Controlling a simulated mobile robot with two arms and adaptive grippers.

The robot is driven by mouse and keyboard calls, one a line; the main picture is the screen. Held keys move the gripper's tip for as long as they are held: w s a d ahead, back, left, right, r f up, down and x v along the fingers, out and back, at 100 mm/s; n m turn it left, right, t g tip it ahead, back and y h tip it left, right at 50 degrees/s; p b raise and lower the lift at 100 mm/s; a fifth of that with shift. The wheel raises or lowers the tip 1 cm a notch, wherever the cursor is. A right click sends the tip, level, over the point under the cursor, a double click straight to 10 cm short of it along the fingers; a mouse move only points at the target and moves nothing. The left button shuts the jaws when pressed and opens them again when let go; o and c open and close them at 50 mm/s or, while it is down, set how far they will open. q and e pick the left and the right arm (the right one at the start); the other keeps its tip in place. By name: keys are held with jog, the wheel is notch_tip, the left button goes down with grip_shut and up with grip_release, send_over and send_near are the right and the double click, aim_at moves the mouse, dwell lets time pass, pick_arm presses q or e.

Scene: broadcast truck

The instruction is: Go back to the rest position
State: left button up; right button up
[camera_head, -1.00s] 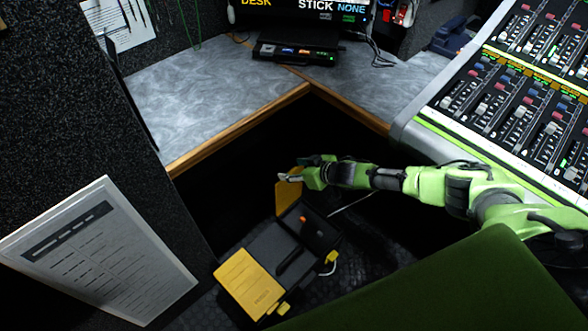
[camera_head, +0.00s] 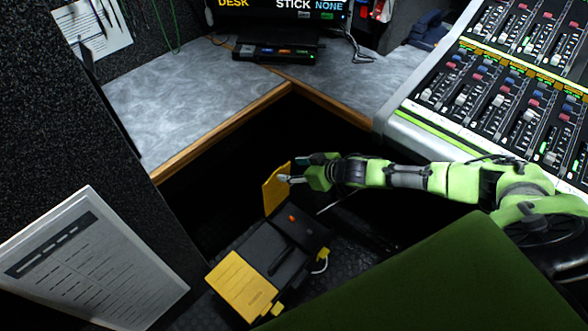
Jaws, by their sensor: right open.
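My right arm comes in from the right, over the dark gap below the desk. My right gripper (camera_head: 291,170) is open, with its fingers pointing left. Its fingertips are close to the upright yellow flap (camera_head: 275,190) of a black and yellow case; I cannot tell whether they touch. The case (camera_head: 258,246) lies open on the dark floor, with a black item and a small orange part in it. A yellow lid (camera_head: 241,287) with printed lines lies at its near left. My left gripper is not in view.
A grey desk (camera_head: 190,95) with a wooden edge lies ahead. A mixing console (camera_head: 500,100) stands at the right. A green padded surface (camera_head: 430,275) fills the near right.

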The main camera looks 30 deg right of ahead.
dwell(0.4)
